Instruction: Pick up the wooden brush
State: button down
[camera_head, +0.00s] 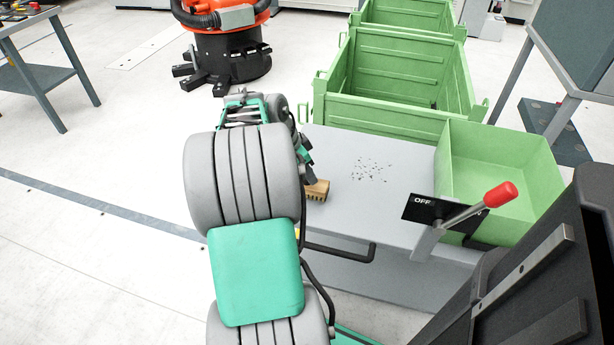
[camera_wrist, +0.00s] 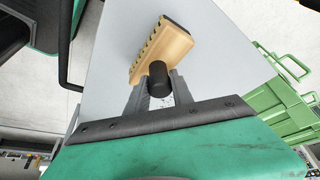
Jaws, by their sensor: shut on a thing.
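The wooden brush (camera_wrist: 167,47) has a light wood body with dark bristle rows along one edge and a dark strip at one end. In the wrist view it sits at the fingertips of my gripper (camera_wrist: 158,85), which is shut on it. A dark round part at the fingertips covers part of its near side. In the head view the brush (camera_head: 317,190) shows at the left edge of the grey table (camera_head: 400,205), beside my gripper (camera_head: 307,172). My arm hides part of the gripper there. I cannot tell whether the brush touches the table.
Dark crumbs (camera_head: 371,171) lie on the tabletop. A light green bin (camera_head: 500,172) stands at its right, and larger green crates (camera_head: 392,85) stand behind. A lever with a red handle (camera_head: 500,194) and an OFF sign is at the front right. Open floor lies left.

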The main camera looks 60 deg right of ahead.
jog(key=s+a+r+p, duration=0.1)
jog(key=a+r+p, duration=0.2)
jog(key=a+r, duration=0.8)
jog(key=a, duration=0.3)
jog(key=shift+s+r, duration=0.2)
jog(key=shift+s, duration=0.15)
